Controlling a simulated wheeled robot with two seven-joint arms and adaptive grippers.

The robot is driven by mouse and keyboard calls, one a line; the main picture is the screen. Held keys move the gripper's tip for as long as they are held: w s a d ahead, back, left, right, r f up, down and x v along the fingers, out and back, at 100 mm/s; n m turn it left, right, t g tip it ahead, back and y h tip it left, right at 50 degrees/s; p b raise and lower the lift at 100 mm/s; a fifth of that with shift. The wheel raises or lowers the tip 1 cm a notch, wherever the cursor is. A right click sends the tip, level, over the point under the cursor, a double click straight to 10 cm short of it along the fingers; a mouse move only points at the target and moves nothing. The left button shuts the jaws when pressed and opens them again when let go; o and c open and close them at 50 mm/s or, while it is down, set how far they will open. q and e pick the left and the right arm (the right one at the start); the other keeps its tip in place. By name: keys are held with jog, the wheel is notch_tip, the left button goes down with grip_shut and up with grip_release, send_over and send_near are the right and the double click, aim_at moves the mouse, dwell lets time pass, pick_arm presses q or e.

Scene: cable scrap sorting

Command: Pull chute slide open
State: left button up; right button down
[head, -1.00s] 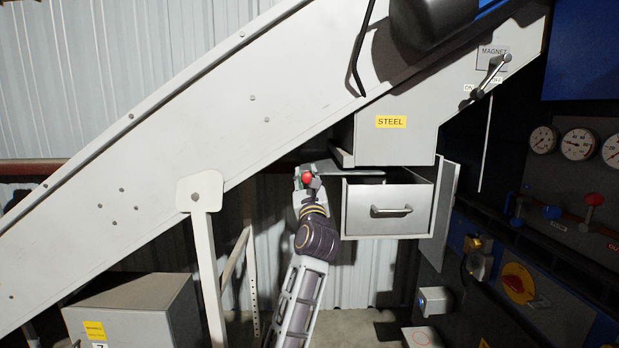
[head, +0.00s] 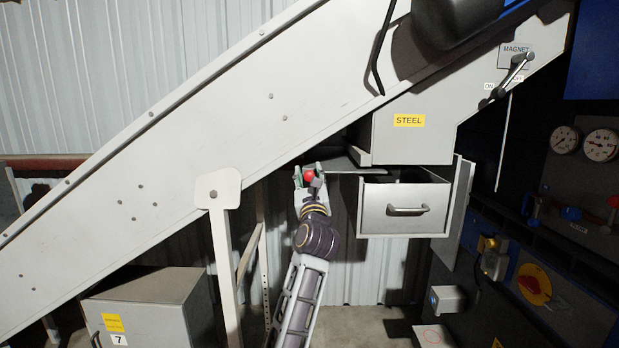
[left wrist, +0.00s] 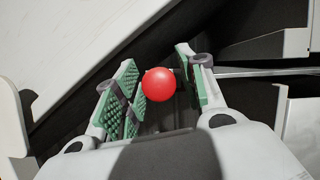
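My left gripper (head: 308,172) is at the knob, one finger on each side. In the left wrist view the red knob (left wrist: 159,84) sits between the green finger pads (left wrist: 164,85), close to the left pad with a small gap on the right. The fingers look open around it. My right gripper is not in view.
A metal drawer with a bar handle (head: 408,210) hangs below the chute box, right of my gripper. The sloping conveyor (head: 200,135) passes above left, on a white post (head: 222,260). A grey cabinet (head: 150,310) stands lower left. Gauges and valves are at right.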

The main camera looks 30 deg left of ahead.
pick_arm(q)
jog(key=shift+s+d+f, duration=0.3)
jog(key=shift+s+d, duration=0.05)
jog(key=shift+s, duration=0.05)
jog(key=shift+v, duration=5.4)
jog(key=shift+r, duration=0.15)
